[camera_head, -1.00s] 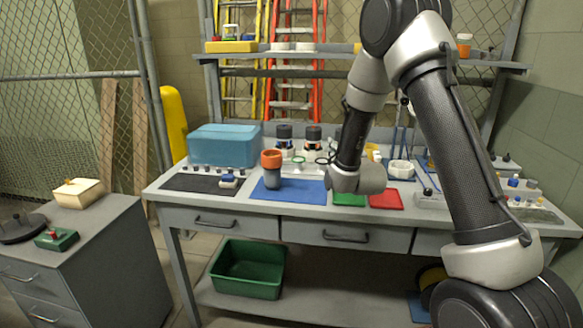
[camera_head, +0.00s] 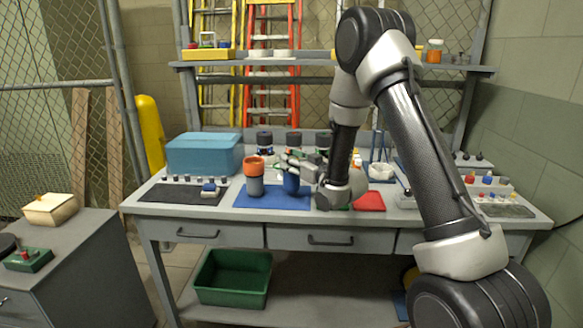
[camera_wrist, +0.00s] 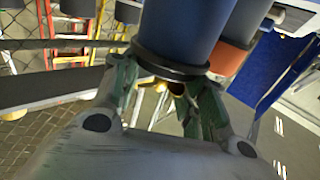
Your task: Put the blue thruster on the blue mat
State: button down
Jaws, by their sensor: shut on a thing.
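The blue thruster (camera_head: 291,183) is held upright in my gripper (camera_head: 302,163), over the right part of the blue mat (camera_head: 273,202). I cannot tell whether its base touches the mat. In the wrist view my gripper's fingers (camera_wrist: 165,100) are closed around the dark-ringed end of the blue thruster (camera_wrist: 183,32). An orange-topped grey thruster (camera_head: 254,178) stands on the mat, left of the blue one. Its orange part (camera_wrist: 228,58) shows behind the blue thruster in the wrist view, with part of the blue mat (camera_wrist: 266,62) to the right.
A red mat (camera_head: 369,202) lies to the right of my wrist. A dark mat (camera_head: 178,195) and a blue box (camera_head: 204,155) are on the left of the bench. Several dark-topped thrusters, including one here (camera_head: 264,140), stand behind. A green bin (camera_head: 232,278) sits below.

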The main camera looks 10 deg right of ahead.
jog(key=shift+f, duration=0.85)
jog(key=shift+f, duration=0.15)
jog(key=c, duration=0.8)
grip_release()
